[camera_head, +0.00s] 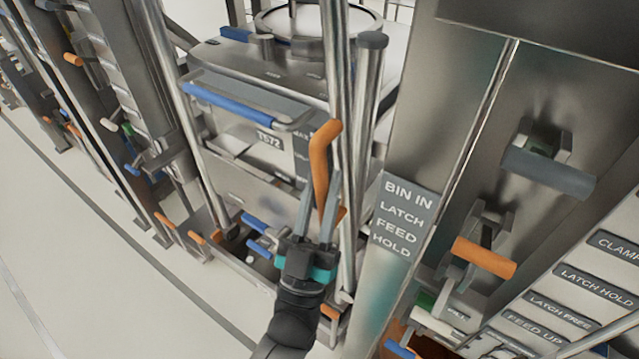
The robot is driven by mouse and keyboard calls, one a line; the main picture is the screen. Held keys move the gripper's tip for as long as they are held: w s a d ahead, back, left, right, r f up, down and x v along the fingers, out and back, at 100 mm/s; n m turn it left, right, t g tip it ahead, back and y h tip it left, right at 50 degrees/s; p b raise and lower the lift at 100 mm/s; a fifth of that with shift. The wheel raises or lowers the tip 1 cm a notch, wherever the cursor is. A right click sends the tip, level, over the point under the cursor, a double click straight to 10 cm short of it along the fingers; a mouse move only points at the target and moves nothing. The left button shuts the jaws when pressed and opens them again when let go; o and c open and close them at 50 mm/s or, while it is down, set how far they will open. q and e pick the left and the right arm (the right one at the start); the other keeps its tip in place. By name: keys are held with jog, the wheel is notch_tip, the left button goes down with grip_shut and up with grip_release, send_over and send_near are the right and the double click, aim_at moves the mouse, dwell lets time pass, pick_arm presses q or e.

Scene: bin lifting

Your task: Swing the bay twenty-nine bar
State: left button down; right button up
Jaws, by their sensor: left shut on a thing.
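An orange bar (321,152) with a bent top stands nearly upright in front of the bin frame, at the middle of the view. No bay number is readable on it. My left gripper (320,188) comes up from the bottom, with one finger on each side of the bar's lower part, and is shut on it. My right gripper is not in view.
Steel posts (366,110) rise just behind and right of the bar. A sign (402,215) reads BIN IN, LATCH, FEED, HOLD. Right of it, an orange lever (484,257) and a grey lever (548,172) stick out. Clear floor (90,255) lies at the left.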

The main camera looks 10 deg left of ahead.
pick_arm(q)
jog(key=c, duration=0.7)
grip_release()
jog(key=b+v, duration=0.4)
jog(key=v, duration=1.1)
jog(key=shift+f, duration=0.25)
